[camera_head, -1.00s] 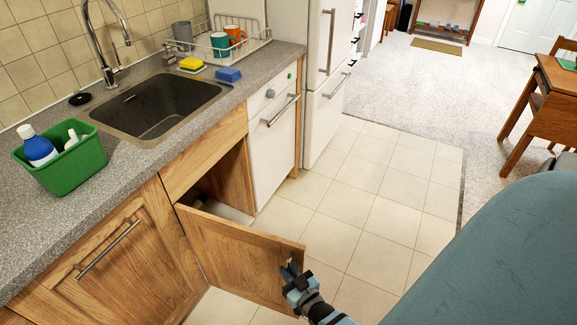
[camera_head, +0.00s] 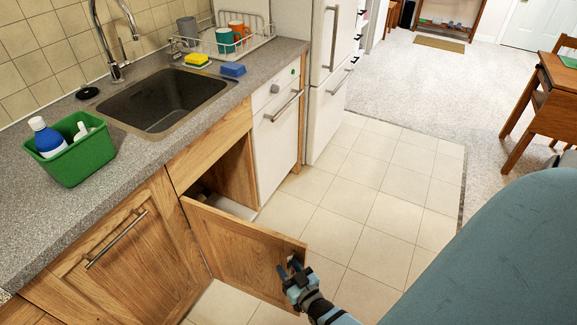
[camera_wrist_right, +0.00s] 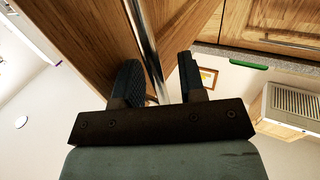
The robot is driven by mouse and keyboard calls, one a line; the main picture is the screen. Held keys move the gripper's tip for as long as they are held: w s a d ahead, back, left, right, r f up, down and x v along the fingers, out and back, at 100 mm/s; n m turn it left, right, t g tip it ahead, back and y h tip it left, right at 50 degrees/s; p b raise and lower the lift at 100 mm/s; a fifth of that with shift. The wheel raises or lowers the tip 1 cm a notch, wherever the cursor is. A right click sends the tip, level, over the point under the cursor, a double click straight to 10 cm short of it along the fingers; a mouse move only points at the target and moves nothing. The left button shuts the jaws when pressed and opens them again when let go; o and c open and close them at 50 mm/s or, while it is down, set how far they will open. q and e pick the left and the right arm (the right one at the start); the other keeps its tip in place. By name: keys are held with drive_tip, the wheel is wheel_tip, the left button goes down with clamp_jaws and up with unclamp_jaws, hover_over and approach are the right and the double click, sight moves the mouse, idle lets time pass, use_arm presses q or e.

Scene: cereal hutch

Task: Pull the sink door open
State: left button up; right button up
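The sink door (camera_head: 240,245) is a wooden cabinet door below the sink (camera_head: 165,97). It stands swung well out from the cabinet, and the dark opening (camera_head: 225,180) behind it shows. My right gripper (camera_head: 290,267) is at the door's free edge. In the right wrist view, the metal handle bar (camera_wrist_right: 148,40) of the door passes between the fingers of my right gripper (camera_wrist_right: 162,82). The fingers are apart, with space beside the bar, so they are around it but not clamped. My left gripper is not in view.
A green caddy with bottles (camera_head: 75,160) stands on the counter (camera_head: 40,215). A closed cabinet door (camera_head: 125,255) is left of the opening, and a white dishwasher (camera_head: 276,150) is right of it. Tiled floor (camera_head: 370,205) beyond the door is clear.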

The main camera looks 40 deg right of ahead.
drive_tip(key=s+p, duration=0.2)
drive_tip(key=s, duration=0.5)
drive_tip(key=shift+s+a, duration=0.25)
drive_tip(key=shift+a, duration=0.15)
idle(0.3)
